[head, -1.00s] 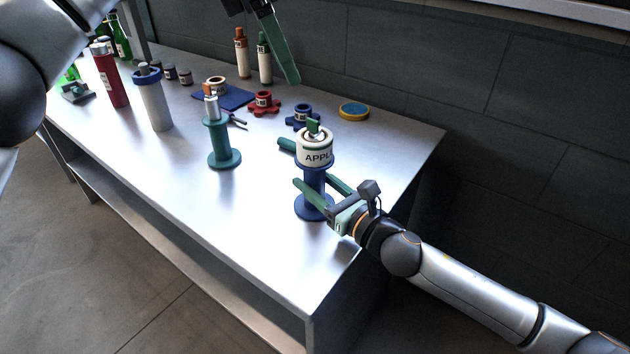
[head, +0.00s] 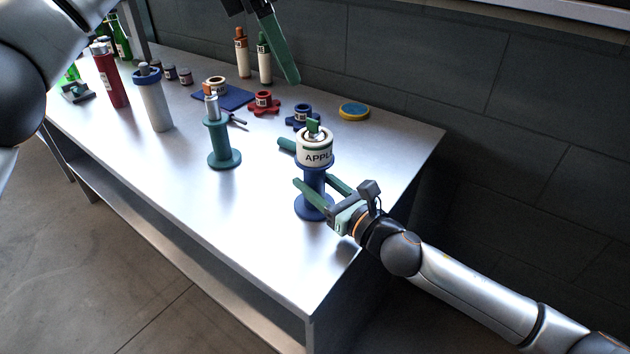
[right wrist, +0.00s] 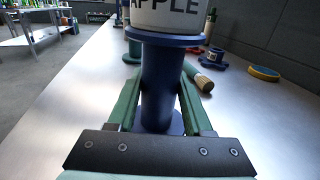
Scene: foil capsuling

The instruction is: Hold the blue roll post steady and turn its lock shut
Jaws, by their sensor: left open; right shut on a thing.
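The blue roll post (head: 314,183) stands upright near the table's front right corner, with a white roll labelled "APPLE" (head: 316,152) on it. A green lock tab (head: 313,126) sticks up at the top of the post; how far it is turned I cannot tell. My right gripper (head: 315,185) is shut on the post's blue stem below the roll. In the right wrist view its fingers lie either side of the stem (right wrist: 162,85). My left gripper (head: 279,48) is open and empty, high above the back of the table, partly cut off by the top edge.
A green post (head: 222,142) stands left of the blue post. Red (head: 264,102) and blue (head: 301,115) knob-like parts and a yellow-blue ring (head: 354,111) lie further back. Bottles stand at left. The table's front middle is clear.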

